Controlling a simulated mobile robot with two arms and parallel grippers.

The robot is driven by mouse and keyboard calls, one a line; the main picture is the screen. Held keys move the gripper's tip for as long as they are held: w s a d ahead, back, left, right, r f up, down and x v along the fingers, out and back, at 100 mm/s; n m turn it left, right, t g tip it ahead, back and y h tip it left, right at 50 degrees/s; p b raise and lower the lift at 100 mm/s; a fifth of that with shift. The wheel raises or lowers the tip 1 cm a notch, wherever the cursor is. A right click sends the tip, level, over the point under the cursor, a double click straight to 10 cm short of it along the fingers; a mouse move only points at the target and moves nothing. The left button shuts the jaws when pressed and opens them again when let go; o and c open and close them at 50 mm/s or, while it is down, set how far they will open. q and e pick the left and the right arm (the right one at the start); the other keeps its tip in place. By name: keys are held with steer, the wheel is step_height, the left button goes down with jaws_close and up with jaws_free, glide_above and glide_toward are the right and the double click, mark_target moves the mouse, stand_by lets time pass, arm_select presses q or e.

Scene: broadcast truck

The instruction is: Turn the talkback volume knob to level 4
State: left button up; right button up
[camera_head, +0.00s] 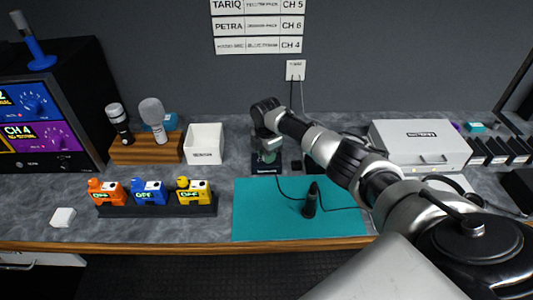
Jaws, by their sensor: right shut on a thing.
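A small dark panel (266,169) with pale lettering too small to read stands at the back of the counter, behind the teal mat. My right gripper (268,156) reaches in from the right and points down over this panel. It is shut on what appears to be the talkback volume knob. The fingers hide the knob, so its pointer and level marks cannot be read. My left gripper is not in view.
A teal mat (255,222) with a black microphone-like item (310,203) and cable lies in front. A white bin (204,143), a wooden microphone stand (146,152) and coloured packs on a black tray (157,211) stand left. A white case (421,141) stands right.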

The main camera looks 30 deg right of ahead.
steer(key=m+p, duration=0.2)
steer(key=m, duration=0.3)
steer(key=shift+r+m, duration=0.1)
steer(key=shift+m, duration=0.3)
steer(key=m+p, duration=0.2)
steer(key=m, duration=0.4)
steer(key=m+p, duration=0.2)
steer(key=m, duration=0.4)
steer(key=shift+m, duration=0.3)
steer(key=m+p, duration=0.1)
steer(key=m, duration=0.4)
steer(key=shift+m, duration=0.3)
steer(key=o, duration=0.9)
steer(key=shift+o, duration=0.2)
